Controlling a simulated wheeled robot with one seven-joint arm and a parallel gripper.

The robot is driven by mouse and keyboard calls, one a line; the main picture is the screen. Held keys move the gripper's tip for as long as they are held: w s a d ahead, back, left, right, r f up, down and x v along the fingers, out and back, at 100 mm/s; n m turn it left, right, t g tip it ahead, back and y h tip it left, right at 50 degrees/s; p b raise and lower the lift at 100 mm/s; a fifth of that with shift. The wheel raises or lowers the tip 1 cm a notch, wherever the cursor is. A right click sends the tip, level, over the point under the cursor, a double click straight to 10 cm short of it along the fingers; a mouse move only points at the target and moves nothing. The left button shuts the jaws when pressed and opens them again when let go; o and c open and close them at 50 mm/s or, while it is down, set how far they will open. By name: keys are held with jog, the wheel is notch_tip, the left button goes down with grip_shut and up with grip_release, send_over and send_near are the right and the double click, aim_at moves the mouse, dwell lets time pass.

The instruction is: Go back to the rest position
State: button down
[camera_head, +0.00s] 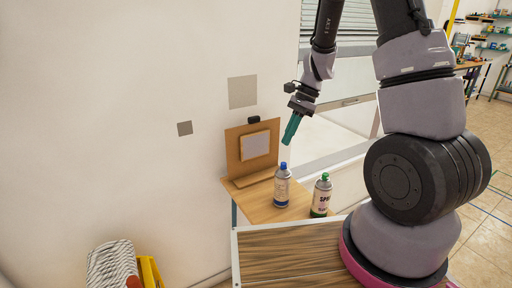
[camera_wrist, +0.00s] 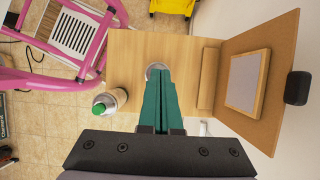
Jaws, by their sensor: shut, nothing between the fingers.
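My gripper (camera_head: 291,130) is in the air above the small wooden table (camera_head: 254,199). Its green fingers are closed together with nothing between them. In the wrist view the gripper (camera_wrist: 161,72) points down toward the table and partly hides a round can top under it. A spray can with a blue cap (camera_head: 282,187) stands upright on the table, below the fingertips and apart from them. A spray can with a green cap (camera_head: 321,196) stands upright to its right; it also shows in the wrist view (camera_wrist: 108,101).
An upright board with a pale panel (camera_head: 255,146) stands at the table's back against the wall. A mop head (camera_head: 112,266) and yellow bucket (camera_head: 151,272) are at lower left. A pink frame (camera_wrist: 60,80) stands beside the table. Shelves are far right, beyond open floor.

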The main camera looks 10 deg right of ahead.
jog(key=s+d+r+n+t, duration=0.1)
jog(key=s+r+n+t, duration=0.1)
jog(key=r, duration=0.6)
jog(key=s+d+r+n+t, duration=0.1)
jog(key=s+r+n+t, duration=0.15)
jog(key=r, duration=0.65)
jog(key=s+d+r+n+t+h, duration=0.1)
jog(key=s+r+n+t, duration=0.1)
jog(key=s+r, duration=0.3)
jog(key=s+d+r+n+t+h, duration=0.1)
jog(key=s+d+r+n+t, duration=0.1)
jog(key=s+r, duration=0.3)
jog(key=shift+s+d+r+n+t+h, duration=0.3)
jog(key=shift+s+n+t+h, duration=0.1)
jog(key=shift+n, duration=0.15)
jog(key=shift+w+g, duration=0.1)
jog(key=shift+g, duration=0.15)
